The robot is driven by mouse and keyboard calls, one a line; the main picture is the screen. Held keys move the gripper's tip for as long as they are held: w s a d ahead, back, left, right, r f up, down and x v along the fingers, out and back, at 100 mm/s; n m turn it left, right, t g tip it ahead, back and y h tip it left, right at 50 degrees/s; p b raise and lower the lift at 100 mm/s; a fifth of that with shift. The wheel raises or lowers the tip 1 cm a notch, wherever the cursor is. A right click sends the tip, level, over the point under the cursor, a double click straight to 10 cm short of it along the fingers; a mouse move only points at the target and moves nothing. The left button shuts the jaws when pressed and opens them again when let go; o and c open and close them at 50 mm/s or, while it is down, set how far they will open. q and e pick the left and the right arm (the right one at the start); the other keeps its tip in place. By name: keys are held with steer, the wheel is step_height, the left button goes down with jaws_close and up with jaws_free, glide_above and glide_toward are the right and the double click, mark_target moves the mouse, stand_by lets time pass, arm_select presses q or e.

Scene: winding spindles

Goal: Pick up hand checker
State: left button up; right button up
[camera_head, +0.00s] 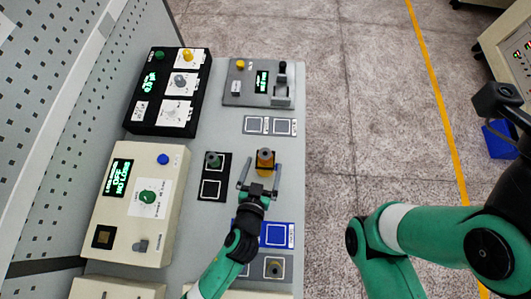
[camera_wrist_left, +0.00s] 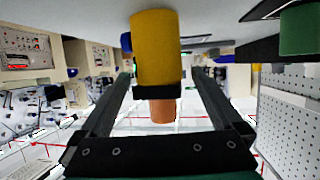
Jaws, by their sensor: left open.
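A yellow-orange cylinder with a grey-brown top (camera_head: 265,157) stands on a small dark-and-orange pad on the grey bench. No readable label tells whether it is the hand checker. My left gripper (camera_head: 261,176) is open, with one finger on each side of this cylinder. In the left wrist view the yellow cylinder (camera_wrist_left: 156,45) shows between the two spread fingers, with a dark band and a copper-coloured end. Gaps show between it and both fingers. Of my right arm only links show at the right; its gripper is out of view.
A blue pad (camera_head: 277,235) lies near the wrist. A grey device with a display (camera_head: 245,98), a black device (camera_head: 145,118) and a beige console (camera_head: 118,225) stand around. Empty framed pads (camera_head: 270,126) lie beyond.

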arm_select(q)
steer(key=shift+b+x, duration=0.55)
steer(key=shift+x, duration=2.25)
steer(key=shift+r, duration=0.15)
steer(key=shift+c, duration=0.2)
steer(key=shift+d, duration=0.1)
jaws_close()
steer(key=shift+r, duration=0.15)
